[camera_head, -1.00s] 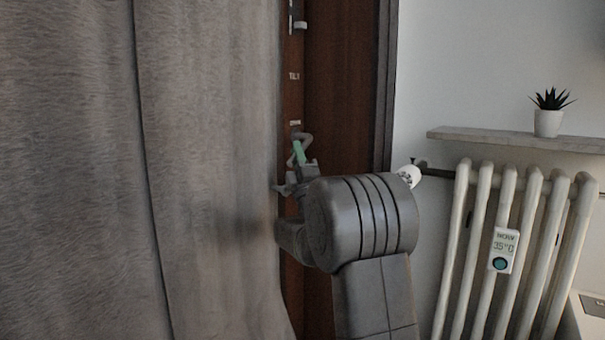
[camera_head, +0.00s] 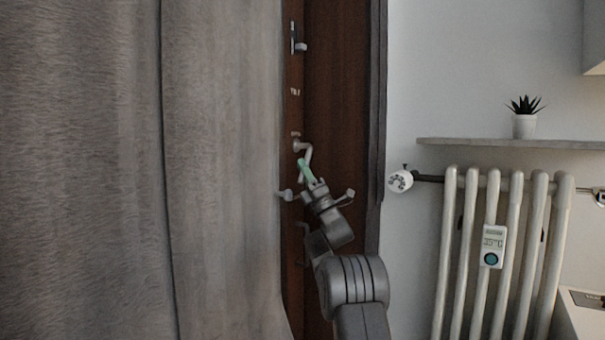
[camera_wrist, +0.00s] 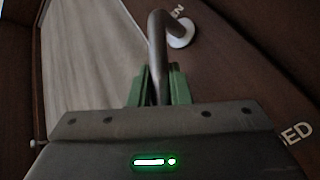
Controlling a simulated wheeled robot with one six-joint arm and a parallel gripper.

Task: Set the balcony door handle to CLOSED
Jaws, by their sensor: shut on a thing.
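The balcony door handle (camera_head: 308,153) is a grey bent lever on the dark brown door. In the wrist view its bar (camera_wrist: 156,45) runs down from a round light rosette (camera_wrist: 181,29) into my gripper. My gripper (camera_head: 305,168) has green fingers and is shut on the handle's free part. In the wrist view the fingers (camera_wrist: 158,85) stand on both sides of the bar. Letters ending in "EN" (camera_wrist: 178,11) show beside the rosette, and letters ending in "SED" (camera_wrist: 295,132) show at the lower right. The handle's end between the fingers is partly hidden.
A grey curtain (camera_head: 90,170) hangs close to the left of the handle. A white radiator (camera_head: 480,250) with a valve knob (camera_head: 400,181) stands at the right. A shelf (camera_head: 510,144) with a potted plant (camera_head: 525,118) is above it. A small grey fitting (camera_head: 301,46) is higher on the door.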

